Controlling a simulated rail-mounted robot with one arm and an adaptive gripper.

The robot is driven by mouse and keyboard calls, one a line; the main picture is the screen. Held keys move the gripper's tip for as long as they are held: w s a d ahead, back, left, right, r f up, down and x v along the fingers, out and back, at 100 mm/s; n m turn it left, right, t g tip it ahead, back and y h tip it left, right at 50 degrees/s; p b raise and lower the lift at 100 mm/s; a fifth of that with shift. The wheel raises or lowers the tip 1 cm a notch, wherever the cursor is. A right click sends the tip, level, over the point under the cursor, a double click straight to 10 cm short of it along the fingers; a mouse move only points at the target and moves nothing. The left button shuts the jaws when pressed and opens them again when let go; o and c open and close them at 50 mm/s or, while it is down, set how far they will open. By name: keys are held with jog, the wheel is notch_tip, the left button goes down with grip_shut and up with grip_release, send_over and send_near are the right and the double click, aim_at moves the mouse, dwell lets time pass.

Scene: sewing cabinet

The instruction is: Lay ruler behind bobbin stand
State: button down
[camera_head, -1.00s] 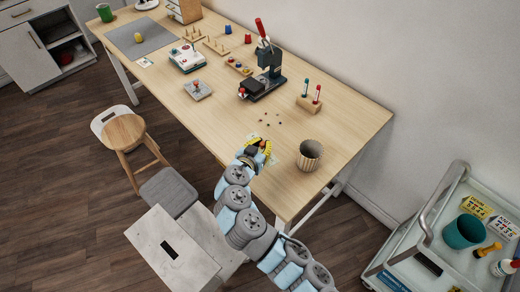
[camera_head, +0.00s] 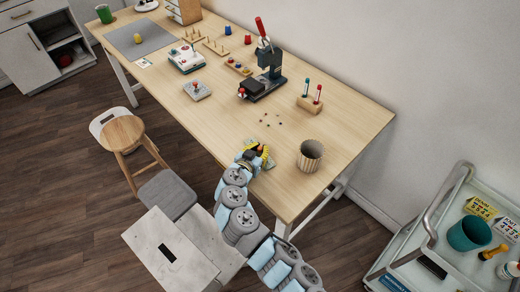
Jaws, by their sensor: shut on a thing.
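My gripper (camera_head: 252,155) is low over the front edge of the table, left of the striped cup. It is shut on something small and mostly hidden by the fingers. Yellow shows at the fingertips, but I cannot tell if this is the ruler or part of the gripper. No ruler can be made out clearly elsewhere. Wooden stands with upright pegs (camera_head: 216,46) (camera_head: 192,35) are at the back of the table. A small wooden rack with coloured pieces (camera_head: 238,68) lies in front of them. I cannot tell which one is the bobbin stand.
A dark press with a red handle (camera_head: 268,75) stands mid-table. A block with coloured pens (camera_head: 310,103) and a striped cup (camera_head: 311,156) are to its right. Small beads (camera_head: 268,120) lie scattered near my gripper. The front-middle tabletop is mostly clear.

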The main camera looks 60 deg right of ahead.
jog(key=c, duration=1.1)
grip_release()
jog(key=shift+p, duration=0.35)
jog(key=p+v, duration=0.2)
jog(key=v, duration=1.5)
jog(key=shift+s+a+f, duration=0.1)
jog(key=shift+s+a, duration=0.05)
jog(key=shift+a, duration=0.1)
